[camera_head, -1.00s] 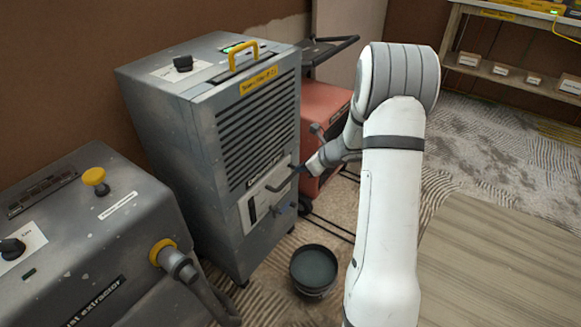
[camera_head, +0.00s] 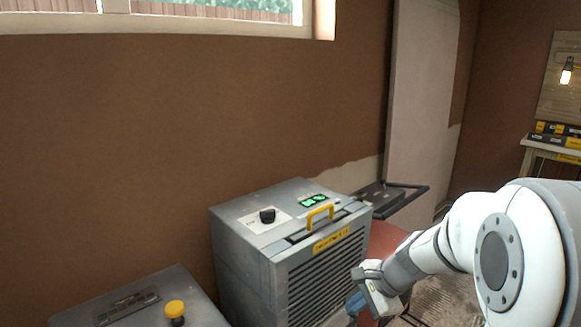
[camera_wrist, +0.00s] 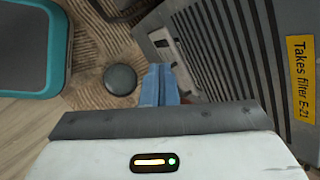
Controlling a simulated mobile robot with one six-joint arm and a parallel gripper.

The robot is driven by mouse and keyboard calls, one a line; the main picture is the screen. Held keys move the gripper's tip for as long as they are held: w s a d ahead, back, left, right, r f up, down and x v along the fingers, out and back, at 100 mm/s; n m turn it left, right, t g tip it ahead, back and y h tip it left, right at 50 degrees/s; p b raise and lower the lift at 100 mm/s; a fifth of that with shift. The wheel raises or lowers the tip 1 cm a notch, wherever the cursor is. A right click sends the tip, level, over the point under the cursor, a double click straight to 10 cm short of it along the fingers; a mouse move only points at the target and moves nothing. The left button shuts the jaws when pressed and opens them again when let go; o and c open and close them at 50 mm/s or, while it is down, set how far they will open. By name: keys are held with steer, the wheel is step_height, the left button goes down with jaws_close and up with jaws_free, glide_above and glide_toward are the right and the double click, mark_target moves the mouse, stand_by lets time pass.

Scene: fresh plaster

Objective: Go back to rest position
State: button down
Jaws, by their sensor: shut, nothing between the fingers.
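The wrist points down along the dehumidifier's slatted front (camera_wrist: 232,50). The fingers look apart from it, though the gap is hard to judge. My white arm bends in from the lower right of the head view.
A red machine (camera_head: 388,240) is right behind the dehumidifier. A grey dust extractor (camera_head: 150,300) with a yellow knob stands at lower left. A bench (camera_head: 553,152) is at far right. Air above the machines is clear.

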steer(key=s+r+n+h+p, duration=0.5)
steer(key=s+r+n+p, duration=0.6)
steer(key=s+r+n, duration=0.3)
steer(key=s+r, duration=0.3)
steer(key=r, duration=0.1)
steer(key=shift+d+g, duration=0.25)
steer(key=shift+g, duration=0.05)
steer(key=c, duration=2.1)
jaws_free()
steer(key=shift+s+r, duration=0.1)
